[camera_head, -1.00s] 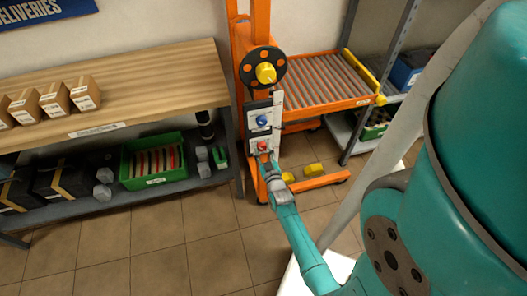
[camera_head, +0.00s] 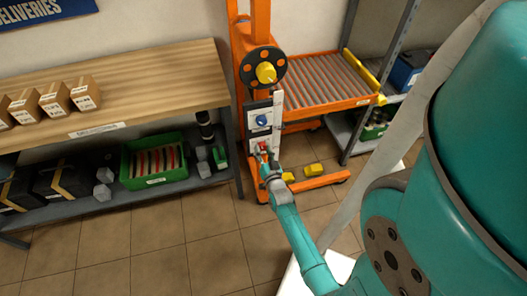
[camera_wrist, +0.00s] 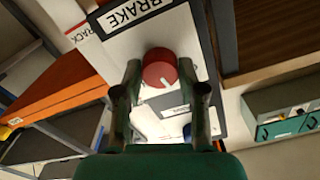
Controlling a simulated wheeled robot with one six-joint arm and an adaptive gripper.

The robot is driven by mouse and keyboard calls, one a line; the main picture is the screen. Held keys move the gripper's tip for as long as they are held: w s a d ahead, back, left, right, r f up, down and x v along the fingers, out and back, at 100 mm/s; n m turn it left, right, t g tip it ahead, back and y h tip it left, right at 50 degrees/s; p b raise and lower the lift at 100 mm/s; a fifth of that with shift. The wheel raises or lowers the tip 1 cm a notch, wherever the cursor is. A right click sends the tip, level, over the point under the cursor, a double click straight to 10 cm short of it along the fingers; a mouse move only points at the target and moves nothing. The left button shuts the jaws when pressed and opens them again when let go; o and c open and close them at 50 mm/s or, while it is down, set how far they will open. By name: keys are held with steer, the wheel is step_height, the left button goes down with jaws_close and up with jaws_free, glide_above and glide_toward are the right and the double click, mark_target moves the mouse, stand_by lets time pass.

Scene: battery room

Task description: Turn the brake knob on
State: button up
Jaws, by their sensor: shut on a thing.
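A pale pointer line marks the knob's face. My gripper (camera_wrist: 160,76) has one finger on each side of the knob and is shut on it. In the head view, the red knob (camera_head: 261,146) is low on the panel of the orange lift, partly hidden by my gripper (camera_head: 264,157). A blue knob (camera_head: 262,120) sits above it on the same panel.
A black handwheel with a yellow hub (camera_head: 265,73) is above the panel. An orange roller platform (camera_head: 325,84) extends to the right. A wooden bench (camera_head: 120,85) with cartons stands left, with a green crate (camera_head: 153,181) below. Yellow blocks (camera_head: 313,169) lie near the lift's base.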

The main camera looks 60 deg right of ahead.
steer(key=m, duration=0.5)
steer(key=shift+m, duration=0.3)
steer(key=m, duration=0.5)
steer(key=shift+m, duration=0.4)
steer(key=o, duration=1.1)
steer(key=shift+o, duration=0.2)
steer(key=v, duration=1.2)
steer(key=shift+a, duration=0.1)
